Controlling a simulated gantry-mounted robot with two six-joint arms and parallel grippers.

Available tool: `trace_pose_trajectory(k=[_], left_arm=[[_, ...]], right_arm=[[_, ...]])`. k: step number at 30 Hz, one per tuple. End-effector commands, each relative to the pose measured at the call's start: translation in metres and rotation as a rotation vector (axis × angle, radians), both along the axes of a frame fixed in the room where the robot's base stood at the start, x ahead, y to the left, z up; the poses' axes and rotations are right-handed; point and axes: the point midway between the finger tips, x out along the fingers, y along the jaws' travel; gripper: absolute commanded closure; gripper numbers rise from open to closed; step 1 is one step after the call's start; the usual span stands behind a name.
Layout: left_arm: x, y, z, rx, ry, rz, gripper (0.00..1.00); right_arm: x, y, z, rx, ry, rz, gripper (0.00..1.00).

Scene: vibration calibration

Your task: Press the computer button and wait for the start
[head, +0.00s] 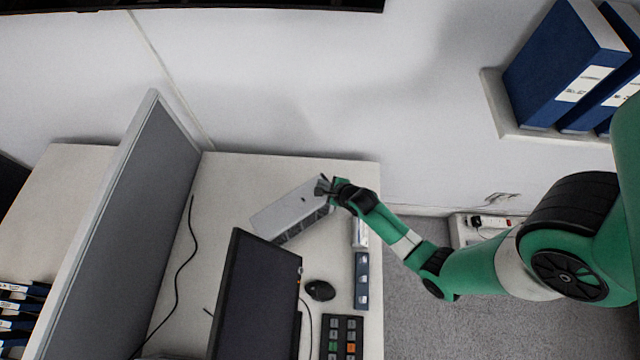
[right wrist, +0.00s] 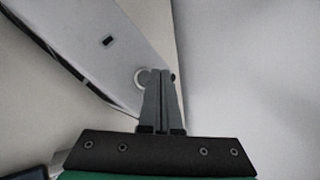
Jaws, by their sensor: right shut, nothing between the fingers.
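The computer (head: 290,212) is a silver-grey box on the desk, behind the monitor in the head view. In the right wrist view its pale top face (right wrist: 95,45) fills the upper left, with a small dark slot. A round ring-like button (right wrist: 144,77) shows near its edge, partly hidden by my fingertips. My right gripper (head: 323,187) is at the computer's right end; in the right wrist view its shut, empty fingers (right wrist: 160,75) point at the button's right side. I cannot tell whether they touch it. My left gripper is not in view.
A black monitor (head: 258,297), a mouse (head: 320,290) and a dark keypad (head: 341,337) are on the desk (head: 230,180). A grey partition (head: 125,220) bounds the desk at left. A shelf with blue binders (head: 563,65) is at upper right.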

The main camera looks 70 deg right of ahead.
Motion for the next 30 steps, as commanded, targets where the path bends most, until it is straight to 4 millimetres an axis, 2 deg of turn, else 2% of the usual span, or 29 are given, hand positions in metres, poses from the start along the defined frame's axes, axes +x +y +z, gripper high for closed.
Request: trace_pose_trajectory(k=[20, 30], left_arm=[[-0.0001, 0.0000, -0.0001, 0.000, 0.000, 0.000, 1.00], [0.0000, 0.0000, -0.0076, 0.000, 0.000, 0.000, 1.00]], right_arm=[[0.0001, 0.0000, -0.0001, 0.000, 0.000, 0.000, 1.00], [0.0001, -0.0002, -0.0091, 0.000, 0.000, 0.000, 1.00]])
